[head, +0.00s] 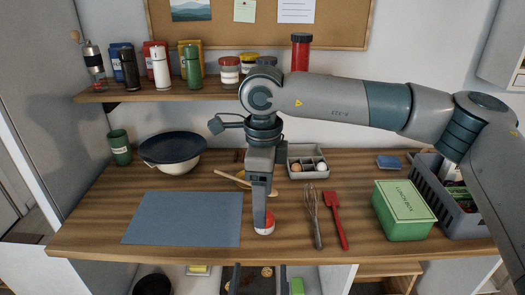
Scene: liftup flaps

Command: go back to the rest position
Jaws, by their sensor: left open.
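My left gripper (260,224) points down over the middle of the wooden counter (180,232). Its arm enters this view from the right edge and crosses in front of the wall. I see the gripper edge-on; it is open. Its fingertip is at a small red and white item (267,226) on the counter and partly hides it. I cannot tell whether they touch. My right gripper is not in view.
A blue-grey mat (185,218), dark pan (172,146), egg tray (307,171), whisk (315,222), red spatula (337,222), green lunch box (404,210) and grey basket (456,217) surround the gripper. A shelf (190,91) with jars is behind.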

